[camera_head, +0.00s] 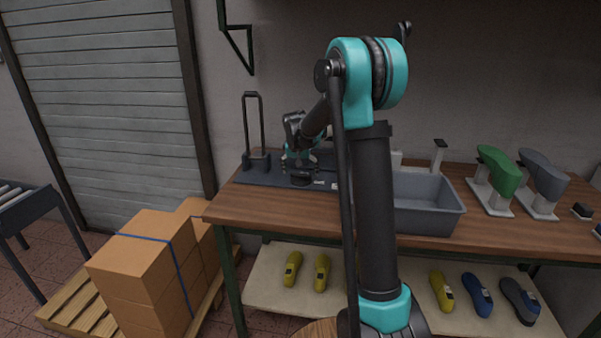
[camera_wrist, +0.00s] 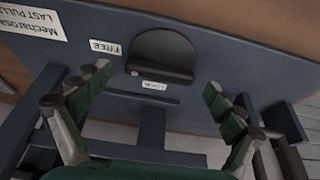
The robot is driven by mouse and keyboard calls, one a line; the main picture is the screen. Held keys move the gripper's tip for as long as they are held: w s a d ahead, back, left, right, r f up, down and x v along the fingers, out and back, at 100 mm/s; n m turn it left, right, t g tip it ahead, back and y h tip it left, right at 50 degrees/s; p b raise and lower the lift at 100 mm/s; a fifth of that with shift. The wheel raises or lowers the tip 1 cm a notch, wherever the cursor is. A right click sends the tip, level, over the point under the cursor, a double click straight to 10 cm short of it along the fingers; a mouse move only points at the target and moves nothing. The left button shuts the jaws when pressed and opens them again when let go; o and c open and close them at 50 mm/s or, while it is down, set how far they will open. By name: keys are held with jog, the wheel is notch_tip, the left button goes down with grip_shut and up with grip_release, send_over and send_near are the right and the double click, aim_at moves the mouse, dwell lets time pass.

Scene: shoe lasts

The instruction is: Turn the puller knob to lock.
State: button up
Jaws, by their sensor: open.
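The puller knob (camera_wrist: 163,52) is a dark round knob with a raised bar, set in the blue-grey puller plate (camera_wrist: 215,55) in the wrist view. The bar lies roughly across the picture. A FREE label (camera_wrist: 105,47) is left of the knob and a LOCK label (camera_wrist: 154,85) is just below it. My gripper (camera_wrist: 157,80) is open, one green-padded finger on each side of the knob, apart from it. In the head view my gripper (camera_head: 300,165) is low over the puller base (camera_head: 256,179) on the bench; my gripper largely hides the knob there.
The puller's upright dark frame (camera_head: 253,120) stands left of my gripper. A grey bin (camera_head: 432,217) is to the right on the wooden bench (camera_head: 285,212). Green (camera_head: 500,170) and grey (camera_head: 543,175) shoe lasts stand on stands farther right.

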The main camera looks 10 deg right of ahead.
jog(key=c, duration=1.2)
jog(key=shift+o, duration=0.2)
jog(key=shift+n, duration=0.4)
jog(key=n, duration=0.1)
jog(key=n+y, duration=0.1)
jog(key=n, duration=0.2)
jog(key=shift+d+y, duration=0.25)
jog(key=shift+y, duration=0.15)
jog(key=n+y, duration=0.1)
jog(key=n, duration=0.3)
jog(key=shift+d+y, duration=0.15)
jog(key=shift+y, duration=0.25)
jog(key=n, duration=0.2)
jog(key=n+g+y, duration=0.1)
jog(key=n, duration=0.2)
jog(key=shift+w+d, duration=0.1)
jog(key=shift+w, duration=0.1)
jog(key=shift+w+n+g+y, duration=0.1)
jog(key=shift+n+g+y, duration=0.3)
jog(key=shift+n, duration=0.6)
jog(key=shift+n+g+y, duration=0.2)
jog(key=shift+n+g, duration=0.3)
jog(key=shift+n, duration=0.5)
